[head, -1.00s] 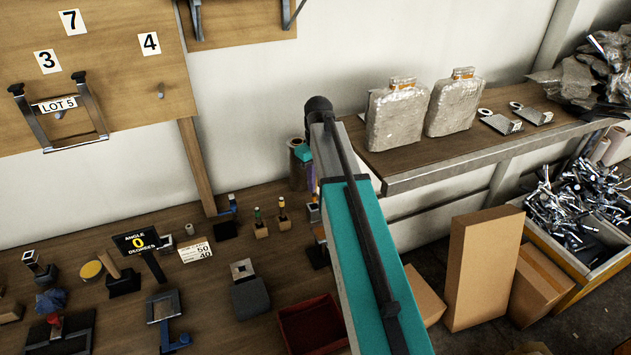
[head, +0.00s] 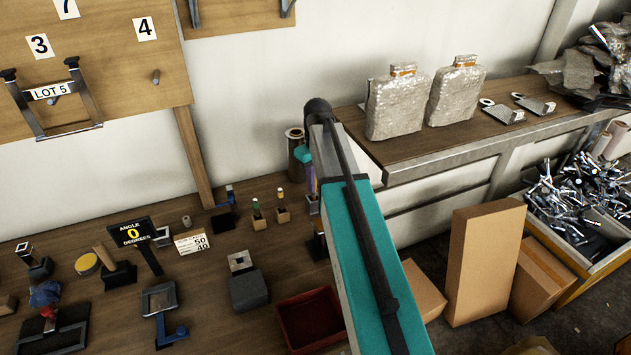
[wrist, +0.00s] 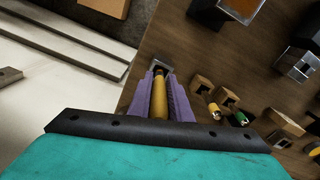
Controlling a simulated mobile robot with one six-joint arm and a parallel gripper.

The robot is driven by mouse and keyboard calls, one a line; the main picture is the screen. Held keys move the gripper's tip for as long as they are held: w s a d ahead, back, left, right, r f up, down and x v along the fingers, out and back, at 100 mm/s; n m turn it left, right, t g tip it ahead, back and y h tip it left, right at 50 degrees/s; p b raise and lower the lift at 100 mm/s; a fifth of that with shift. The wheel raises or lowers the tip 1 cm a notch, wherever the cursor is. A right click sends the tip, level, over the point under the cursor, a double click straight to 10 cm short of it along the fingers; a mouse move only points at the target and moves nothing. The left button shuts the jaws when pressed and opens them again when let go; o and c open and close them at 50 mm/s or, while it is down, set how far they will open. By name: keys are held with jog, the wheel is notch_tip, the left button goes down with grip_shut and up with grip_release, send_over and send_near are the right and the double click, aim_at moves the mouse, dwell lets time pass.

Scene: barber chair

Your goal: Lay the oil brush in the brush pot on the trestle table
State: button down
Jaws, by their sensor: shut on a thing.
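My gripper is shut on a yellow-brown handle, taken as the oil brush (wrist: 160,100), between its purple fingers (wrist: 161,98) in the wrist view. A small grey square-ended piece (wrist: 161,66) shows just beyond the handle; I cannot tell whether it is part of the brush or a holder. In the head view my arm hides most of the gripper; only a purple sliver shows. A dark, open-topped cylinder (head: 294,136) stands behind the arm near the wall. I cannot tell whether it is the brush pot. The trestle table (head: 215,262) is brown wood.
Small wooden blocks with a green-topped (head: 257,207) and a yellow-topped (head: 281,195) piece stand left of my gripper. A red tray (head: 308,318), dark block (head: 248,291) and angle sign (head: 133,233) are on the table. A wall shelf (head: 430,158) juts out right of my arm.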

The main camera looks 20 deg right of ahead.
jog(key=shift+f+b, duration=0.6)
jog(key=shift+f, duration=0.6)
jog(key=shift+f, duration=0.1)
jog(key=c, duration=1.5)
grip_release()
jog(key=shift+c, duration=0.2)
jog(key=shift+r, duration=0.2)
notch_tip(320, 180, up, 13)
jog(key=b, duration=0.2)
jog(key=shift+s+r, duration=0.2)
jog(key=shift+s, duration=0.05)
jog(key=shift+s, duration=0.15)
